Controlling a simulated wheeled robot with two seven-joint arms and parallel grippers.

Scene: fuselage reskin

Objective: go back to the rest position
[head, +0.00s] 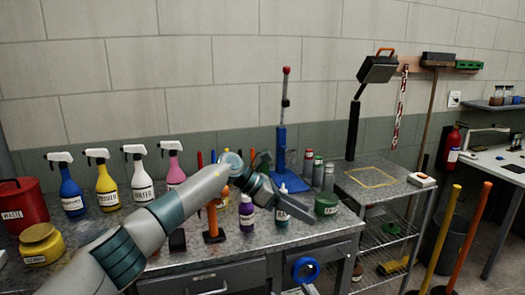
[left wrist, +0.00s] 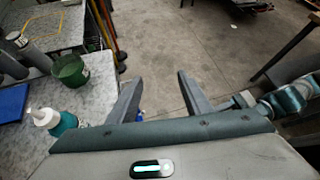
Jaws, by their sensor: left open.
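My left gripper (head: 296,208) reaches over the workbench in the head view, past a purple bottle (head: 247,213) and close to a green tub (head: 327,204). In the left wrist view its two fingers (left wrist: 158,88) stand wide apart with nothing between them, and bare floor shows beyond. The green tub (left wrist: 70,70) and a teal bottle with a white cap (left wrist: 58,122) stand to the left of the fingers there. Part of my other arm shows at the right edge of the left wrist view; its jaws cannot be made out.
Several spray bottles (head: 107,184) stand at the back left of the bench (head: 315,228), with a red can (head: 20,205) and a yellow jar (head: 41,243). A blue stand (head: 282,150) rises behind my gripper. A wire-shelf cart (head: 385,185) adjoins on the right.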

